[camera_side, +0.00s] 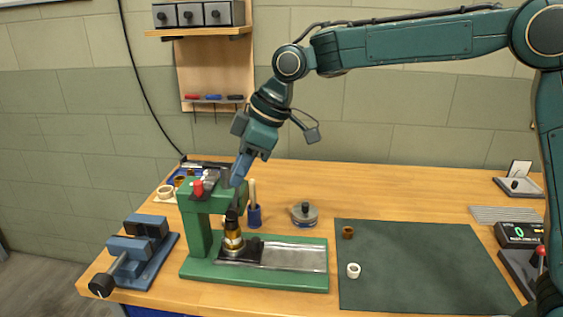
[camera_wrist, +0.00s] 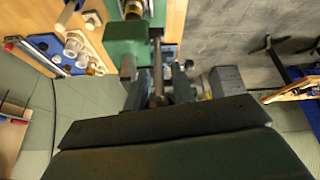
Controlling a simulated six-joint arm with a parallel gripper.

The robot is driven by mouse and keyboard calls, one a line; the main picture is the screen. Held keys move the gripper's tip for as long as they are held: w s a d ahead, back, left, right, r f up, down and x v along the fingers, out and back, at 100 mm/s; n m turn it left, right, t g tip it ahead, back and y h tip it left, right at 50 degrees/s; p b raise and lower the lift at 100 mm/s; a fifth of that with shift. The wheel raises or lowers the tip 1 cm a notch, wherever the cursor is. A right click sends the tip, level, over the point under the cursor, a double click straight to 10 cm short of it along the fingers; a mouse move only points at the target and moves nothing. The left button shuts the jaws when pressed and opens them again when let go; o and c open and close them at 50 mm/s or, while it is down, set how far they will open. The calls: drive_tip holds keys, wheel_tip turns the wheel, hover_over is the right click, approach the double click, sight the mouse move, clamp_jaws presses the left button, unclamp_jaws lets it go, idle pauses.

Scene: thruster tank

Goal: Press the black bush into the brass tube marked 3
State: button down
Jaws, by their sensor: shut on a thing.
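A green press (camera_side: 197,232) stands on the bench, with a red knob (camera_side: 198,188) on its head. Its dark ram (camera_side: 232,214) points down at a brass tube (camera_side: 232,239), which stands upright on the press's base. I cannot read a number on the tube. I cannot make out the black bush; the ram hides the tube's mouth. My gripper (camera_side: 237,181) is beside the press head, tilted down. In the wrist view, it is shut on a thin rod (camera_wrist: 158,72), which looks like the press lever, beside the green head (camera_wrist: 126,47).
A blue vise (camera_side: 139,250) stands left of the press. A blue holder (camera_side: 254,216) and a round metal pot (camera_side: 304,214) stand behind it. A dark mat (camera_side: 420,270) at right carries a brown ring (camera_side: 348,232) and a white ring (camera_side: 353,270). White rings (camera_side: 165,192) lie behind left.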

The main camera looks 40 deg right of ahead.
drive_tip(key=s+d+f+t+y, duration=0.5)
drive_tip(key=f, duration=0.2)
drive_tip(key=shift+s+d+f+y, duration=0.3)
drive_tip(key=shift+s+f, duration=0.05)
drive_tip(key=shift+f, duration=0.05)
idle(0.9)
idle(0.8)
drive_tip(key=shift+a, duration=0.1)
idle(0.4)
drive_tip(key=c, duration=1.3)
unclamp_jaws()
drive_tip(key=shift+o, duration=0.3)
drive_tip(key=shift+w+r, duration=0.1)
drive_tip(key=shift+r, duration=0.05)
drive_tip(key=shift+r+t, duration=0.1)
drive_tip(key=shift+t, duration=0.2)
